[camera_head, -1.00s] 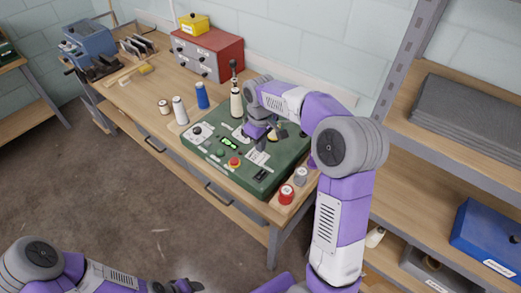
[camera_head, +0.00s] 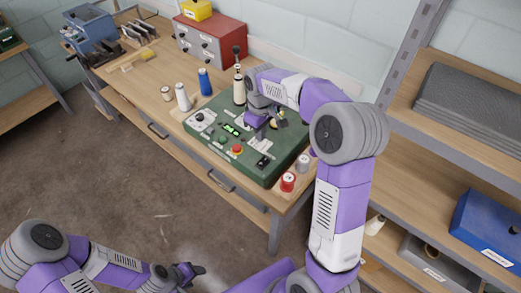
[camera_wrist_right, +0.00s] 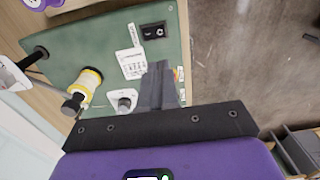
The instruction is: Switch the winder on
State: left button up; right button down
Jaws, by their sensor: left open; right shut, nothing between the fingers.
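The winder is a green box (camera_head: 214,145) on the workbench, with a lit green display (camera_head: 232,130) and a red-and-yellow stop button (camera_head: 237,149). A black rocker switch (camera_head: 263,160) sits near its front right corner; it also shows in the right wrist view (camera_wrist_right: 155,31). My right gripper (camera_head: 275,122) is over the right part of the panel. In the wrist view its fingers (camera_wrist_right: 160,84) are shut and empty, apart from the switch in the picture. Contact with the panel cannot be told. My left gripper (camera_head: 191,272) is open, low in front of the bench.
Red (camera_head: 287,182) and grey (camera_head: 303,163) spools stand right of the winder. White (camera_head: 183,97) and blue (camera_head: 204,82) spools stand left. A shelf (camera_head: 470,140) rises at right.

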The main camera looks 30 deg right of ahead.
aim_at(263, 161)
notch_tip(263, 161, down, 14)
jog(key=shift+r+b, duration=0.25)
jog(key=shift+b, duration=0.3)
jog(key=shift+w+d+r+p, duration=0.15)
jog(key=shift+d+p, duration=0.05)
jog(key=shift+d, duration=0.15)
jog(key=shift+w+d+r+p, duration=0.1)
jog(key=shift+d+p, duration=0.1)
jog(key=shift+d, duration=0.15)
jog(key=shift+r, duration=0.1)
jog(key=r+p, duration=0.3)
jog(key=r, duration=0.1)
jog(key=shift+w+d, duration=0.1)
jog(key=shift+d, duration=0.15)
notch_tip(263, 161, up, 10)
jog(key=d, duration=0.1)
jog(key=shift+w, duration=0.25)
jog(key=shift+d+f, duration=0.1)
jog(key=shift+f, duration=0.1)
